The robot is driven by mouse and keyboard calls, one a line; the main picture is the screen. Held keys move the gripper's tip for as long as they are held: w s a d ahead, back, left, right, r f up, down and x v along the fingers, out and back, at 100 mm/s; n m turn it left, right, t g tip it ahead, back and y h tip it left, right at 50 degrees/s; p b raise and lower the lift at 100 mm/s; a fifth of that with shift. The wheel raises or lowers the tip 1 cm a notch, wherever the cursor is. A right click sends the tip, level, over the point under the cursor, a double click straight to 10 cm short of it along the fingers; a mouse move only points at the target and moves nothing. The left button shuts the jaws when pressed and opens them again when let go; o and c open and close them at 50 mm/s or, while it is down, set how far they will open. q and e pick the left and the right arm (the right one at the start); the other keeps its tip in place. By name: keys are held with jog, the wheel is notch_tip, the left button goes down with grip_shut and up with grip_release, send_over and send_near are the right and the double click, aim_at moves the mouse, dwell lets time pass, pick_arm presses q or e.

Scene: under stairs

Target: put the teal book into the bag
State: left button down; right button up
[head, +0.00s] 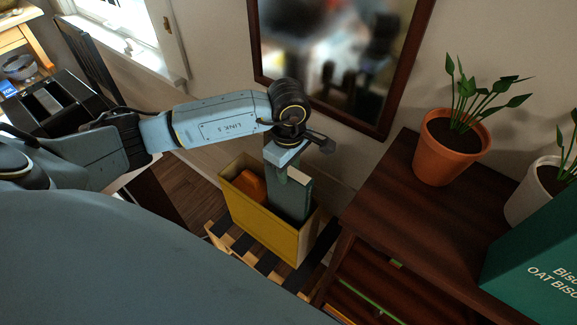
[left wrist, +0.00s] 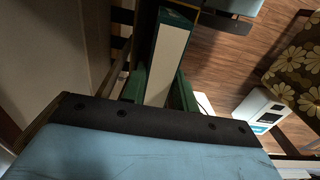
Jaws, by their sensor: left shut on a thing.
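The teal book (head: 290,198) stands upright, its lower part inside the mouth of the yellow bag (head: 262,230). My left gripper (head: 288,170) is above the bag, shut on the upper end of the book. In the left wrist view, the book's pale page edge and dark green cover (left wrist: 167,58) show between the fingers (left wrist: 160,88). The front wall of the bag hides the book's lower end, so I cannot tell if it touches the bottom. My right gripper is not in view.
An orange thing (head: 251,184) is in the left part of the bag. The bag stands on a slatted rack (head: 238,240). A dark wooden cabinet (head: 385,210) to the right holds a potted plant (head: 447,150) and a teal biscuit box (head: 540,260). A framed mirror (head: 345,50) hangs behind.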

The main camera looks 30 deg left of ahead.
pick_arm(q)
jog(key=shift+f+b, duration=2.15)
jog(key=shift+f, duration=0.55)
jog(key=c, duration=1)
grip_release()
notch_tip(320, 180, up, 14)
jog(key=shift+f, duration=0.25)
jog(key=shift+s+f, duration=0.1)
